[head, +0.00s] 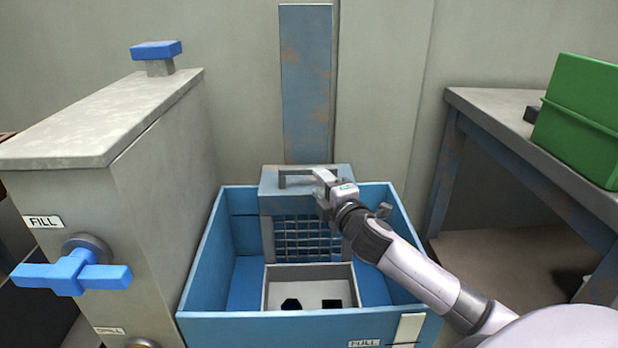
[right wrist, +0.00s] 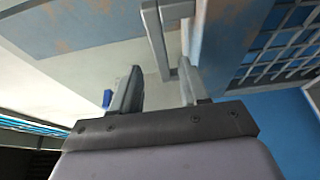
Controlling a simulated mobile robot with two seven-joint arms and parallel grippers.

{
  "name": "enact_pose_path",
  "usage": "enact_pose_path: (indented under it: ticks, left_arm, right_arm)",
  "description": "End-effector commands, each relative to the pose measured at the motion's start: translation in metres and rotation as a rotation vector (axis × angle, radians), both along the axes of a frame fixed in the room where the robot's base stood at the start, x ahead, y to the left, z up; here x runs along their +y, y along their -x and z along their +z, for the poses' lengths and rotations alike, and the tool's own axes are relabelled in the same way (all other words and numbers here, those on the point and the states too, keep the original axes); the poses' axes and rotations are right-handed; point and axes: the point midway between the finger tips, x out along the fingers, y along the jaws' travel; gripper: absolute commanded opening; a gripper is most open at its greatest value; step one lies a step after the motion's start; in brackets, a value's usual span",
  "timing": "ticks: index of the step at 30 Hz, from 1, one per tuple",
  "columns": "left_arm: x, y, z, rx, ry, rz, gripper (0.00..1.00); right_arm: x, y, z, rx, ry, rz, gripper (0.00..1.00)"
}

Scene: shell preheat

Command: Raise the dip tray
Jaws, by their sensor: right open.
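The dip tray (head: 309,266) is a grey open box low inside the blue tank, with two dark shapes on its pale floor. A wire grid (head: 300,240) rises behind it to a blue-grey head plate (head: 280,205) with a grey bar handle (head: 297,174). My right gripper (head: 322,184) is open at the handle's right end. In the right wrist view the handle (right wrist: 157,40) shows between the lines of the two open fingers (right wrist: 157,88); I cannot tell whether they touch it. My left gripper is not in view.
The blue tank (head: 195,262) has raised walls around the tray. A tall blue post (head: 307,85) stands behind it. A grey cabinet (head: 165,200) with a blue FILL valve handle (head: 72,274) is at left. A bench (head: 500,105) with a green box (head: 580,120) is at right.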

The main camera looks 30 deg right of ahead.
Motion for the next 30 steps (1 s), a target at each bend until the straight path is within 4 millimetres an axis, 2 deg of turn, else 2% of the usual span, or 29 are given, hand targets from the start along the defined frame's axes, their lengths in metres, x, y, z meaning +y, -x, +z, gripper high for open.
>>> enact_pose_path:
  ticks: [6,12,18,26,27,29,30]
  left_arm:
    - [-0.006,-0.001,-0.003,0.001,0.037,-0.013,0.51]
    - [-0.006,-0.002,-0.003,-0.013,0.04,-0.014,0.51]
    - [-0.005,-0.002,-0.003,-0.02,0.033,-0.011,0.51]
    - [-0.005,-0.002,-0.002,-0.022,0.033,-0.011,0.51]
    - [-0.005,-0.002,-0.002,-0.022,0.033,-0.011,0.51]
    - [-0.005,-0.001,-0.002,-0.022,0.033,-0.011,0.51]
    - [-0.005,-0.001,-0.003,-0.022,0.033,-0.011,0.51]
  right_arm:
    - [-0.004,-0.027,-0.001,-0.002,-0.001,0.0,0.45]
    - [-0.008,-0.047,-0.001,0.0,-0.002,-0.001,0.45]
    - [-0.008,-0.055,-0.001,0.001,-0.003,0.001,0.45]
    - [-0.009,-0.056,-0.001,0.002,-0.003,0.001,0.45]
    - [-0.009,-0.056,-0.001,0.001,-0.003,0.001,0.41]
    - [-0.009,-0.056,-0.001,0.001,-0.003,0.001,0.22]
    - [-0.009,-0.056,-0.001,0.001,-0.003,0.001,0.09]
